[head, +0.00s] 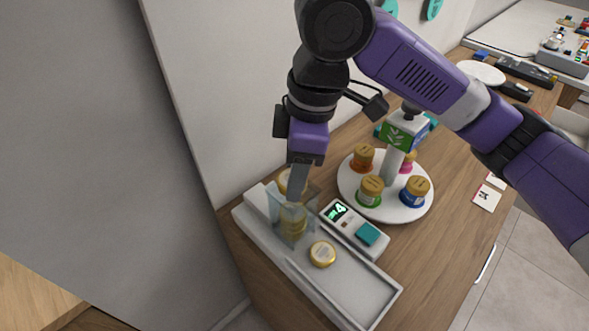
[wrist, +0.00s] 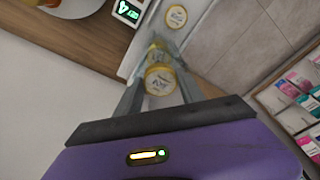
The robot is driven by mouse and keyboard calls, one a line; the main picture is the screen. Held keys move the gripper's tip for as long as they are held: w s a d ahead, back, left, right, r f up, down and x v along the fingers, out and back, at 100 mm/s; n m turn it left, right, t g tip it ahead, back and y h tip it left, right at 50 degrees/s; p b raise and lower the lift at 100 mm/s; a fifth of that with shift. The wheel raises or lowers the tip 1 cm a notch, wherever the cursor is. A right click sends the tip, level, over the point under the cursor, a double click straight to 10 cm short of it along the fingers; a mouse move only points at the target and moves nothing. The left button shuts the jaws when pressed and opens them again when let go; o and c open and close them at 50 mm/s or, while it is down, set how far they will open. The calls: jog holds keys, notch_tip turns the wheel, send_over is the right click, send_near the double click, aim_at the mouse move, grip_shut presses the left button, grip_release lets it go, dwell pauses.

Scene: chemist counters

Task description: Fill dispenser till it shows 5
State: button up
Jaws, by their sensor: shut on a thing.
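The dispenser is a grey tray (head: 350,290) on the wooden counter with a clear, open-topped holder (head: 310,206) at its left end. Its display (head: 338,211) shows a green 4, beside a teal button (head: 368,234). Gold-lidded jars (head: 293,224) sit stacked inside the holder. My gripper (head: 294,188) points down at the holder's top, shut on another gold-lidded jar (wrist: 159,80), partly hidden by a finger in the head view. Whether this jar touches the stack is unclear. A loose gold-lidded jar (head: 322,254) stands on the tray right of the holder.
A round white turntable (head: 408,208) with several colour-banded, gold-lidded jars stands close behind the display. A grey wall (head: 240,90) rises close behind the holder. White cards (head: 487,197) lie near the counter's right edge.

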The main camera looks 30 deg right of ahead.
dwell(0.4)
jog(key=o, duration=1.4)
jog(key=r, duration=0.5)
jog(key=d+r, duration=0.1)
jog(key=r, duration=0.1)
jog(key=shift+s+r, duration=0.35)
jog(key=shift+r, duration=0.05)
jog(key=shift+s, duration=0.1)
